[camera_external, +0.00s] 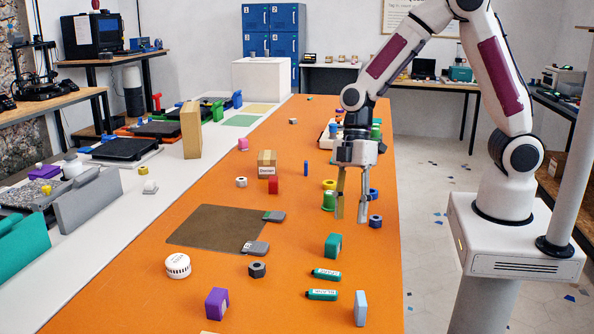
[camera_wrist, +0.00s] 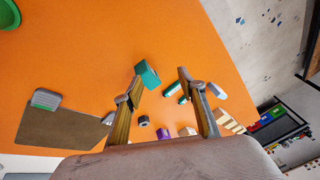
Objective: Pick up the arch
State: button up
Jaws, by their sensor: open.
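My gripper (camera_external: 352,208) is open and empty, its fingers pointing down over the right part of the orange table. I cannot clearly make out an arch shape in either view. In the wrist view a small wooden-coloured piece (camera_wrist: 187,131) and a larger pale wooden piece (camera_wrist: 228,122) lie beyond the fingers, too small to tell their form. A sliver of a wooden-coloured piece (camera_external: 209,332) shows at the bottom edge of the external view.
Close to my gripper are a green cylinder (camera_external: 329,200) and a dark blue nut (camera_external: 375,221). A brown mat (camera_external: 212,228) lies left.

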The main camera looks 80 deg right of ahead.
aim_at(334, 238)
jog(key=w+n, duration=0.2)
jog(key=shift+w+a+r+n+t, duration=0.3)
jog(key=shift+a+r+t, duration=0.05)
jog(key=shift+t, duration=0.05)
jog(key=shift+w+n+y, duration=0.2)
jog(key=shift+n+y, duration=0.1)
jog(key=shift+n, duration=0.8)
jog(key=shift+x, duration=1.3)
jog(key=shift+f, duration=0.1)
jog(key=shift+d+x, duration=0.15)
jog(key=shift+x, duration=1.1)
jog(key=shift+d+x, duration=0.15)
jog(key=shift+x, duration=1.05)
jog(key=shift+f, duration=0.15)
grip_shut()
